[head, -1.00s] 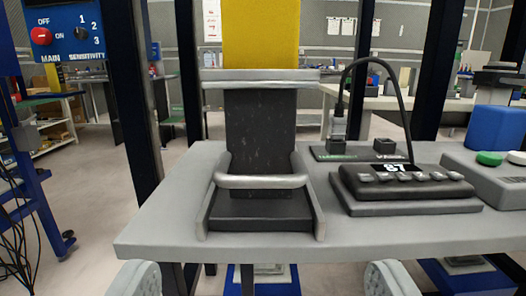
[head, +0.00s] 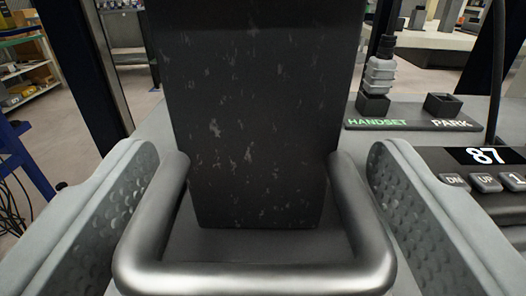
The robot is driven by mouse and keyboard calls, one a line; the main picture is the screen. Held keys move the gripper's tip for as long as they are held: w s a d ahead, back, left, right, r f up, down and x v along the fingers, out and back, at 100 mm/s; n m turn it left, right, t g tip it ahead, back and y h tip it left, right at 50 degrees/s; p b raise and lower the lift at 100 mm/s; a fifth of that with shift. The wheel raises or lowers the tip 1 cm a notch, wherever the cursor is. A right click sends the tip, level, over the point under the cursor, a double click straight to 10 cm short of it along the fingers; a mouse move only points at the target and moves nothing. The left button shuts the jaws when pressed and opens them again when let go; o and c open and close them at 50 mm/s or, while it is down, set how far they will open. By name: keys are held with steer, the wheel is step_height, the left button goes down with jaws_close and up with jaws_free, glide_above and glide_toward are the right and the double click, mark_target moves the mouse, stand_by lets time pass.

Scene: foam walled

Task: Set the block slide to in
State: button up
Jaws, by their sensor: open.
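The block slide shows as a dark speckled upright block (head: 250,110) in the middle of the view, with a thick silver U-shaped handle (head: 250,278) in front of it. My gripper (head: 258,215) is open, with one grey dimpled finger on each side of the handle. The handle lies between the two fingers, and I see a gap at both sides.
To the right, a black base with HANDSET and PARK sockets (head: 412,123) holds a cable plug (head: 379,75). A keypad unit (head: 490,175) reading 87 stands near my right finger. Dark posts rise behind the grey table (head: 140,130).

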mark_target(268, 157)
steer(key=shift+c, duration=0.2)
steer(key=c, duration=1.1)
steer(key=shift+w, duration=2.4)
steer(key=o, duration=1.1)
steer(key=shift+d, duration=0.15)
steer(key=shift+o, duration=0.2)
steer(key=shift+s, duration=0.1)
steer(key=s, duration=1.7)
steer(key=shift+s, duration=0.15)
